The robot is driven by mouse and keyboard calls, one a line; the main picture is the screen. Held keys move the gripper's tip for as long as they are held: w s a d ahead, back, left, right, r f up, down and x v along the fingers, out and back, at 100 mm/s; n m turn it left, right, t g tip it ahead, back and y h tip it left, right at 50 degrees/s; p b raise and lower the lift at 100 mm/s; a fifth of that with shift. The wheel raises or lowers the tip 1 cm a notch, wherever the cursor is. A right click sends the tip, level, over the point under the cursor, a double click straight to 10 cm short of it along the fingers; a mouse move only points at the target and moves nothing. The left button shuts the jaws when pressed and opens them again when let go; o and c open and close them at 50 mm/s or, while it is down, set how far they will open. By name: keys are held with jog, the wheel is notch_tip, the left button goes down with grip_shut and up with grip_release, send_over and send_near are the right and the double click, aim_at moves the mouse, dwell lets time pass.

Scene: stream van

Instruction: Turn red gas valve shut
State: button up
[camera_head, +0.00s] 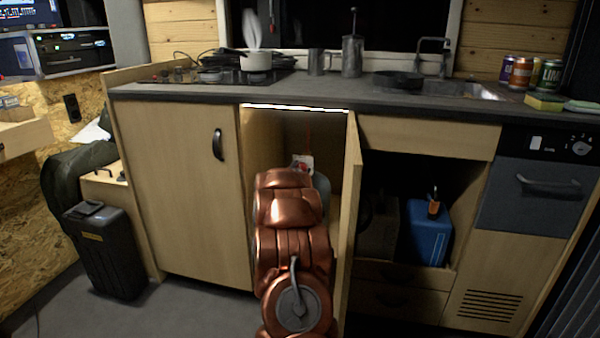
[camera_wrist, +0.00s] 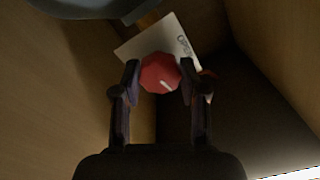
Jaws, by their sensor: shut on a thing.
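The red gas valve (camera_wrist: 160,73) is a round faceted knob with a pale line on its face, in the wrist view. A white card (camera_wrist: 172,36) with dark lettering, partly readable as "OP", lies behind it. My gripper (camera_wrist: 160,84) has one finger on each side of the knob and is shut on it. In the head view, my copper-coloured arm reaches into the open cupboard (camera_head: 270,140) and hides my gripper. Only a small part of the white card (camera_head: 304,160) shows there, above the arm, beside a grey rounded object (camera_head: 322,190).
The open cupboard door (camera_head: 350,215) stands close on the right of my arm. The cupboard walls are near on both sides. The worktop (camera_head: 330,95) runs above, with a pot on the hob. A blue canister (camera_head: 428,235) stands in the open bay at right.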

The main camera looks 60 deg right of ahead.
jog(key=shift+m, duration=0.9)
jog(key=shift+s+b, duration=0.1)
jog(key=shift+b, duration=0.2)
jog(key=o, duration=1.1)
jog(key=shift+o, duration=0.2)
jog(key=v, duration=1.2)
jog(key=shift+r, duration=0.1)
